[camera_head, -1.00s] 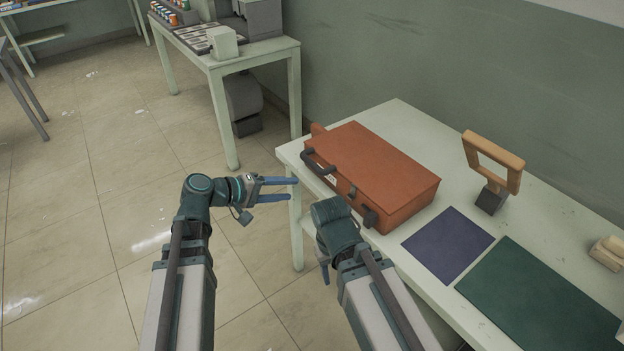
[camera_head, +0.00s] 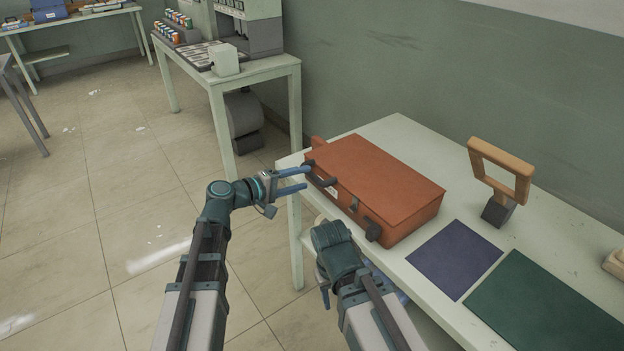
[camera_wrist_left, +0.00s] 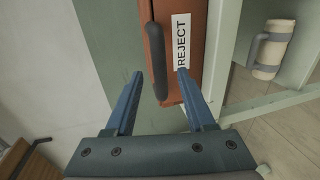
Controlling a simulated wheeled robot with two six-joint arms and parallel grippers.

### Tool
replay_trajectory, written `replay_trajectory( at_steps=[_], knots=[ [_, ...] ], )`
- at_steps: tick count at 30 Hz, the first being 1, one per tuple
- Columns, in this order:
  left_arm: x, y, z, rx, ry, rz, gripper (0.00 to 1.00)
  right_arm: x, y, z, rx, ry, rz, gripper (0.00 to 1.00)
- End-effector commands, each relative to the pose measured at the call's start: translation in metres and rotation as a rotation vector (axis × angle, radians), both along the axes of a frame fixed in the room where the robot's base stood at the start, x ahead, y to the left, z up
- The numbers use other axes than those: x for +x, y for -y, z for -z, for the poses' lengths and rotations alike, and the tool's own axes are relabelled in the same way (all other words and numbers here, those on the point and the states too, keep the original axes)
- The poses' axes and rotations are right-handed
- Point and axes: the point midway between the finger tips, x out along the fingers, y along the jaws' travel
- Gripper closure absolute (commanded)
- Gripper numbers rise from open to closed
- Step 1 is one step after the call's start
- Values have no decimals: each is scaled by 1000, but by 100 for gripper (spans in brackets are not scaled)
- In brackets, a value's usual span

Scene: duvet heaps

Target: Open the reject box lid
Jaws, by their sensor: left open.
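The reject box (camera_head: 385,183) is a closed orange-brown case on the pale green table. Its lid is down. A dark handle (camera_head: 320,175) is on its front side, near the left end. In the left wrist view the handle (camera_wrist_left: 156,62) stands beside a white REJECT label (camera_wrist_left: 181,42). My left gripper (camera_head: 307,179) is open, its blue fingers pointing at the handle end of the box. In the left wrist view the handle's lower end lies between the fingers, ahead of the tips (camera_wrist_left: 160,72). My right gripper (camera_head: 325,290) hangs low before the table edge, mostly hidden by its own wrist.
On the table (camera_head: 403,133) are a dark blue mat (camera_head: 455,259), a green mat (camera_head: 540,305) and a wooden frame on a dark block (camera_head: 500,178). Another table (camera_head: 268,67) with equipment stands behind at left.

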Motion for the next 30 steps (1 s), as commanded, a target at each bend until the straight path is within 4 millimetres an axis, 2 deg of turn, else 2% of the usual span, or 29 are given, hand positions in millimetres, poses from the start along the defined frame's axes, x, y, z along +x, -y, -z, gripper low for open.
replay_trajectory(
  at_steps=[3,9,21,30],
  knots=[
    [12,16,5,0,0,2,45,0,0,5,0,0,0,50],
    [22,30,8,0,1,1,45,0,0,8,0,0,0,50],
    [25,34,9,0,0,-1,45,0,0,9,0,0,0,50],
    [24,34,9,0,0,-1,99,0,0,9,0,0,0,50]
  ],
)
